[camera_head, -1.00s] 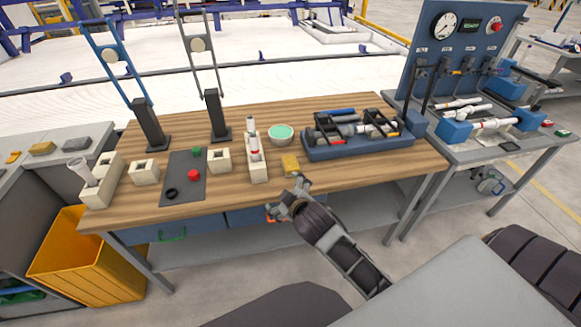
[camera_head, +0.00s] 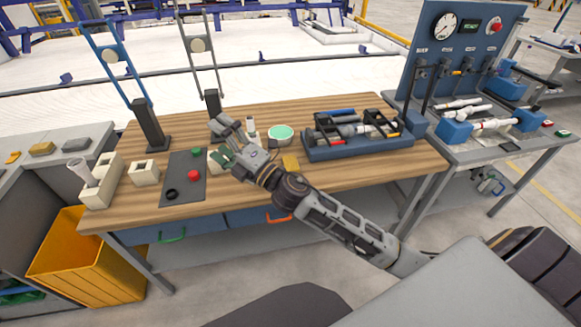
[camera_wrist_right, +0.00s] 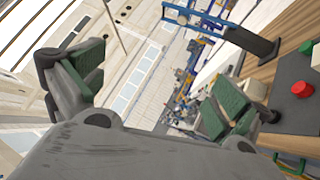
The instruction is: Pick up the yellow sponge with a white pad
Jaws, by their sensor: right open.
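A small yellow sponge (camera_head: 290,162) lies on the wooden table right of the middle, close to my right forearm. A white pad on it cannot be made out at this size. My right gripper (camera_head: 221,145) is open and empty, raised over the table to the left of the sponge. In the right wrist view, its two green-padded fingers (camera_wrist_right: 152,95) stand wide apart with only background between them. The sponge does not show in that view. My left gripper is not in view.
A green-topped bowl (camera_head: 281,133) and a blue tray of tools (camera_head: 358,151) stand near the sponge. A white pipe holder is largely hidden behind my gripper. A red button (camera_head: 194,175), white blocks (camera_head: 144,171) and black posts (camera_head: 150,128) stand to the left.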

